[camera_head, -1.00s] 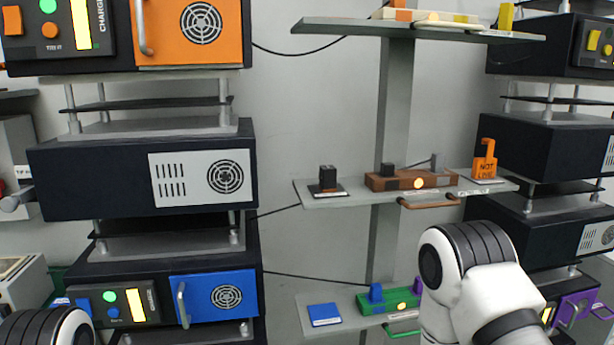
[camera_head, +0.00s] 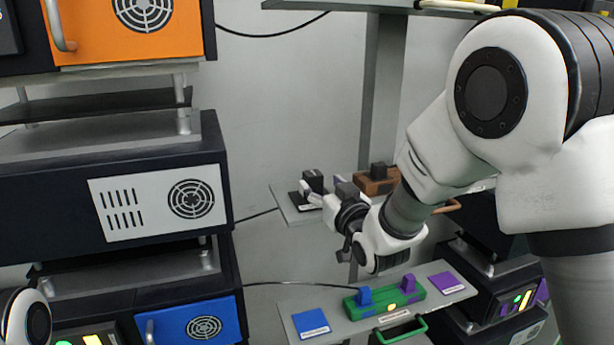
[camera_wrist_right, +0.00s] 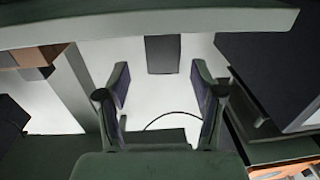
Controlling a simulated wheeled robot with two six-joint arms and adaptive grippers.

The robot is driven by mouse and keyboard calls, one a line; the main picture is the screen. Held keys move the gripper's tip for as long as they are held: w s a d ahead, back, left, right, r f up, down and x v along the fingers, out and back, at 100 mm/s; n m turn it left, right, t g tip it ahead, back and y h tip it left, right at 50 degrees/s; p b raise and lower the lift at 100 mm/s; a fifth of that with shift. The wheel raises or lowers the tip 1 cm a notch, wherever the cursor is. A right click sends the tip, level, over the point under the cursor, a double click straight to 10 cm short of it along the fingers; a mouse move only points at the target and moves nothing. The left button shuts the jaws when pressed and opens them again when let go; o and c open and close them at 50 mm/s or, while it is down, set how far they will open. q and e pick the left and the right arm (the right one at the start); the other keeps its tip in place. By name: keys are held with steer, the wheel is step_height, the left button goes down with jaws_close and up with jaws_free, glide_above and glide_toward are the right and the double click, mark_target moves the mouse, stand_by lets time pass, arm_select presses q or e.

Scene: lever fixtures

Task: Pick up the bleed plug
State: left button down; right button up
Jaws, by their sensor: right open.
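A black upright block on a dark base, which I take for the bleed plug (camera_head: 313,180), stands at the left end of the middle shelf (camera_head: 284,202). Its label is too small to read. My right gripper (camera_head: 324,200) is just in front of the block in the head view and partly overlaps it. In the right wrist view the open fingers of the right gripper (camera_wrist_right: 160,78) are spread, and the dark block (camera_wrist_right: 163,54) shows between them, farther ahead. Nothing is held. My left gripper is out of view.
A brown fixture (camera_head: 378,182) sits to the right on the same shelf, partly behind my right arm. The lower shelf holds a blue plate (camera_head: 310,323), a green fixture (camera_head: 407,303) and a purple plate (camera_head: 446,282). A dark equipment rack (camera_head: 50,215) stands at left.

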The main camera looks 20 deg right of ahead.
mark_target(316, 183)
steer(key=shift+w+r+p, duration=0.25)
steer(key=shift+r+p, duration=0.35)
steer(key=shift+p, duration=0.55)
steer(key=w, duration=0.1)
steer(key=w+f, duration=0.1)
steer(key=w, duration=0.1)
steer(key=w+a+f, duration=0.1)
steer(key=w, duration=0.1)
steer(key=shift+p, duration=0.4)
steer(key=shift+s+d+r, duration=0.15)
steer(key=shift+s, duration=0.15)
steer(key=shift+c, duration=1)
steer(key=shift+s+r, duration=0.15)
steer(key=shift+s, duration=0.15)
steer(key=c, duration=0.5)
steer(key=shift+s+r, duration=0.1)
steer(key=shift+s, duration=0.05)
jaws_close()
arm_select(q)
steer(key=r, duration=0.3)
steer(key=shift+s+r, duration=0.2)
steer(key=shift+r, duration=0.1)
arm_select(e)
steer(key=shift+w+f, duration=0.2)
steer(key=shift+w, duration=0.1)
